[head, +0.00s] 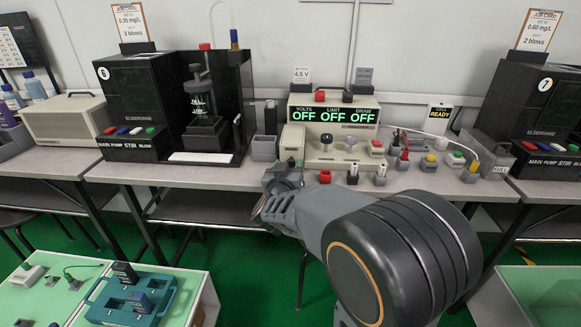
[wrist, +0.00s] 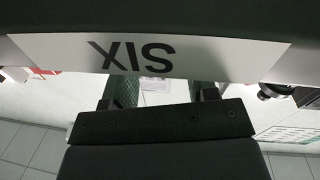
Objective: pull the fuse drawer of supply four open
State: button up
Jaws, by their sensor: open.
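A beige power supply (head: 333,135) stands on the bench in the head view, its display reading OFF under VOLTS, LIMIT and DRAW. No number four shows on it, and I cannot make out a fuse drawer. My gripper (head: 283,178) is at the bench's front edge, below and left of the supply's front, partly hidden by my own arm. In the wrist view my gripper (wrist: 164,92) is open, with its two fingers apart and nothing visibly held. A white label (wrist: 145,56) reading SIX upside down crosses close in front of the camera there.
A black unit (head: 130,95) marked 6 with a clear-fronted stand is left of the supply. Several coloured plugs and small blocks line the bench (head: 440,182) to the right. A second black unit (head: 530,100) marked 7 stands far right. A teal tray (head: 130,298) is front left.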

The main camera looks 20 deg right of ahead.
aim_at(292, 152)
jog(key=shift+x, duration=1.2)
jog(key=shift+c, duration=0.4)
grip_shut()
